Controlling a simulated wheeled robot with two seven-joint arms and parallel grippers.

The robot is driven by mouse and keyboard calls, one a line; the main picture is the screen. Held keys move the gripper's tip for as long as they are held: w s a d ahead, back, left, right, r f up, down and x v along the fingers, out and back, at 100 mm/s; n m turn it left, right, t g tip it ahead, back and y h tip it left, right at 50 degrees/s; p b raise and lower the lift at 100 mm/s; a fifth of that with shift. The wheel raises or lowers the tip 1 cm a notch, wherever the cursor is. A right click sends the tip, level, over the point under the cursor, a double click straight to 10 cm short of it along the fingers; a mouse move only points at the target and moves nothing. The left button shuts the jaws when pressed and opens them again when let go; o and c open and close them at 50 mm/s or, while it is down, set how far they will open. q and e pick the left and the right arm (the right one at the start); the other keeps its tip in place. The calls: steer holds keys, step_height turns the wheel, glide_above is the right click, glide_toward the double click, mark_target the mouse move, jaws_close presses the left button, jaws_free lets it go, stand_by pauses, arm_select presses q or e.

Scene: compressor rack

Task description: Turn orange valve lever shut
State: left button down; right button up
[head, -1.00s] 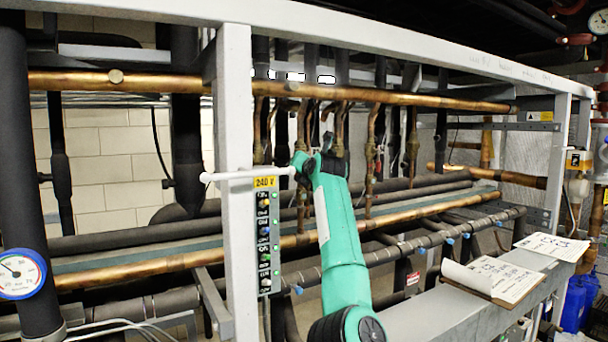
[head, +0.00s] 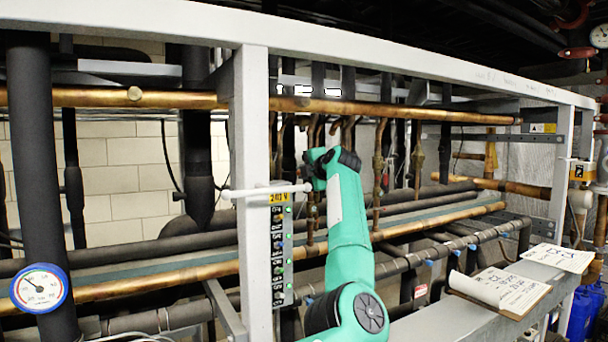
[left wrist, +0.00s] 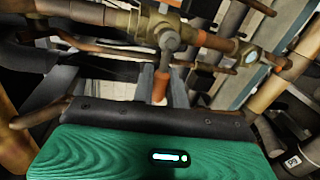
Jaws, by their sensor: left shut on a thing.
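The orange valve lever (left wrist: 160,87) shows in the left wrist view, hanging down from the grey stem of a brass valve (left wrist: 168,28). Its lower end goes out of sight behind the dark edge of my left gripper (left wrist: 160,103). The gripper is shut on the lever, though its fingertips are hard to make out. In the head view, my green left arm reaches up into the rack, and its wrist end (head: 333,165) is among the copper pipes behind the front post. The lever cannot be made out there. My right gripper is in neither view.
A grey frame post (head: 250,200) with a 240 V switch strip (head: 281,250) stands just left of my arm. A white rod (head: 267,190) crosses the post. Insulated pipes run behind. Clipboards (head: 500,288) lie on the grey ledge at right. A round gauge (head: 39,288) is at left.

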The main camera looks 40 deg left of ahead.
arm_select(q)
steer(key=shift+r+m, duration=0.3)
steer(key=shift+r, duration=0.1)
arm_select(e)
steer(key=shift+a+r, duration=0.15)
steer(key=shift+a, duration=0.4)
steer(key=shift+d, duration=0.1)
arm_select(q)
steer(key=c, duration=1.5)
jaws_free()
steer(key=shift+o, duration=0.2)
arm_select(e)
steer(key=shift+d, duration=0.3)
